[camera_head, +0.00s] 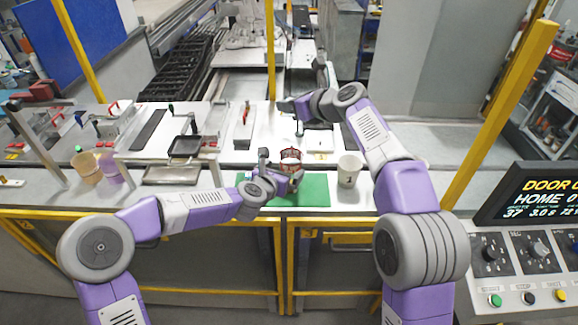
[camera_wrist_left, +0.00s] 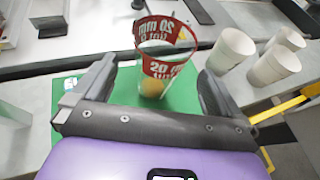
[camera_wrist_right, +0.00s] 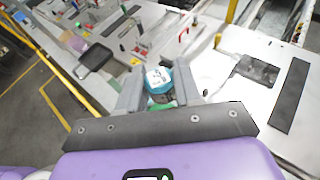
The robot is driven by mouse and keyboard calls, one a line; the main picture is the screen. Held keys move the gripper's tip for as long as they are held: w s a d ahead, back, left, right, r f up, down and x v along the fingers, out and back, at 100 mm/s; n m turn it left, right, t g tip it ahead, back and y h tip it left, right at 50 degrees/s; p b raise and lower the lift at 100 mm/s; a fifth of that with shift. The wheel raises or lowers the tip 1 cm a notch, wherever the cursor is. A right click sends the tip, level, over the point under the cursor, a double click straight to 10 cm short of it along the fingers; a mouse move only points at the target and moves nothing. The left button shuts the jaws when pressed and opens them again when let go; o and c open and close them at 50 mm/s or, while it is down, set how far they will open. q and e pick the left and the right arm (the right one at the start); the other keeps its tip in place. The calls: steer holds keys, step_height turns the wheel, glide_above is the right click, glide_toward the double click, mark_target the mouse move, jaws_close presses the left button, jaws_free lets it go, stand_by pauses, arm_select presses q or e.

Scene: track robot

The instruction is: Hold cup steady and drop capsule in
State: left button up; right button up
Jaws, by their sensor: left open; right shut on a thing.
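A clear cup with red printed bands (camera_head: 290,155) stands upright on a green mat (camera_head: 315,190). It also shows in the left wrist view (camera_wrist_left: 165,67), with a small yellowish round thing seen low in it. My left gripper (camera_head: 278,172) is open, its fingers on either side of the cup with gaps showing. My right gripper (camera_head: 287,104) is beyond the cup in the head view. In the right wrist view it is shut on a capsule with a white and blue top (camera_wrist_right: 159,79). The capsule cannot be made out in the head view.
A white paper cup (camera_head: 349,170) stands right of the mat; several white cups (camera_wrist_left: 232,50) show in the left wrist view. A tan cup (camera_head: 87,168) and a purple cup (camera_head: 110,168) stand at left. Dark trays (camera_head: 186,146) lie left of centre. A control panel (camera_head: 520,265) is at right.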

arm_select(q)
steer(key=x, duration=0.6)
steer(key=shift+w+d+f, duration=0.1)
steer(key=shift+d, duration=0.05)
steer(key=c, duration=1.1)
steer(key=shift+c, duration=0.2)
arm_select(e)
step_height(320, 180, down, 8)
steer(key=shift+s, duration=0.1)
